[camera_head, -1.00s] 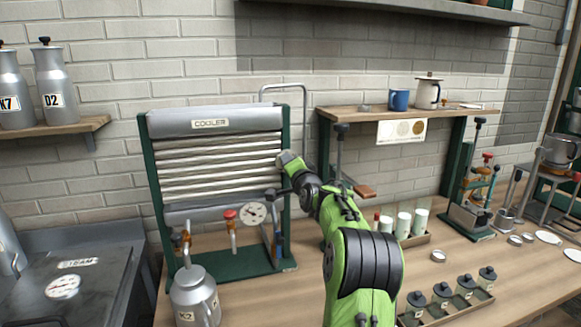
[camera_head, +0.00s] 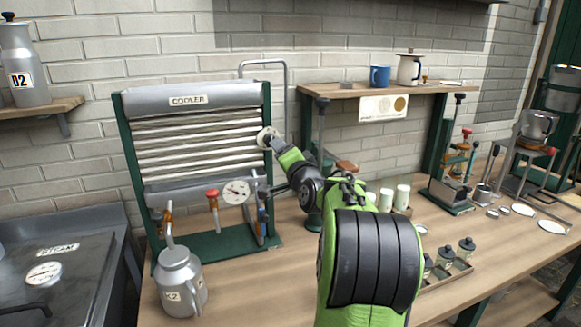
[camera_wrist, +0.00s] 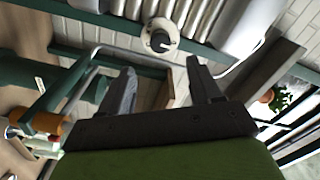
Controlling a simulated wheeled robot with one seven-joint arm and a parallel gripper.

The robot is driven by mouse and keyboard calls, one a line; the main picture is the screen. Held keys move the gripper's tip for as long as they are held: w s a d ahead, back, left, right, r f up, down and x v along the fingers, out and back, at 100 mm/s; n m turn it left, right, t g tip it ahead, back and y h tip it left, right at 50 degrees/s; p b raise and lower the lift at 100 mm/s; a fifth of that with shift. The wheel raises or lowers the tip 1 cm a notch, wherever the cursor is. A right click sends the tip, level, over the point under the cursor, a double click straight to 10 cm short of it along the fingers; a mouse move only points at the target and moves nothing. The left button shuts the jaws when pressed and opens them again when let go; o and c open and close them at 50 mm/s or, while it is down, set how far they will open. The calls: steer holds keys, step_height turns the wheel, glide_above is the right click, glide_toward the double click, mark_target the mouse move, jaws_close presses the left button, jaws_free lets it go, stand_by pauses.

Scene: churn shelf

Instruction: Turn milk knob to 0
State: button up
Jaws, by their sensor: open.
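A round pale dial with a dark knob (camera_wrist: 160,40) sits on the cooler's frame in the wrist view; I take it for the milk knob, but no label or number is readable. In the head view the pale dial (camera_head: 266,136) shows at the cooler's right post, partly hidden by my gripper (camera_head: 272,143). The cooler (camera_head: 195,140) has horizontal silver pipes. In the wrist view my gripper (camera_wrist: 160,75) is open and empty. Its fingers point toward the dial, with the knob ahead of the gap between the fingertips. They look apart from it.
A gauge (camera_head: 236,192), a red-topped tap (camera_head: 212,202) and a milk can (camera_head: 180,283) are at the cooler's lower front. White bottles (camera_head: 402,197) and jars (camera_head: 466,247) stand on the counter.

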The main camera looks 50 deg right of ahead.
steer(key=v, duration=0.5)
steer(key=shift+s+a, duration=0.2)
steer(key=shift+s, duration=0.1)
steer(key=a+f+n+g+y+p, duration=0.2)
steer(key=a+n+g+y+p, duration=0.45)
steer(key=a, duration=1.85)
steer(key=s+a+f+n+g, duration=0.1)
steer(key=s+a+n, duration=0.2)
steer(key=s, duration=0.3)
steer(key=s+a+f+n+g+y+p, duration=0.1)
steer(key=s+a+f+n, duration=0.1)
steer(key=s+a+n, duration=0.2)
steer(key=s+a+f+n+g+y+p, duration=0.1)
steer(key=s+a+n, duration=0.2)
steer(key=s, duration=0.6)
steer(key=shift+s+a+f+n+g, duration=0.15)
steer(key=shift+a+f+n+g, duration=0.2)
steer(key=shift+n, duration=0.5)
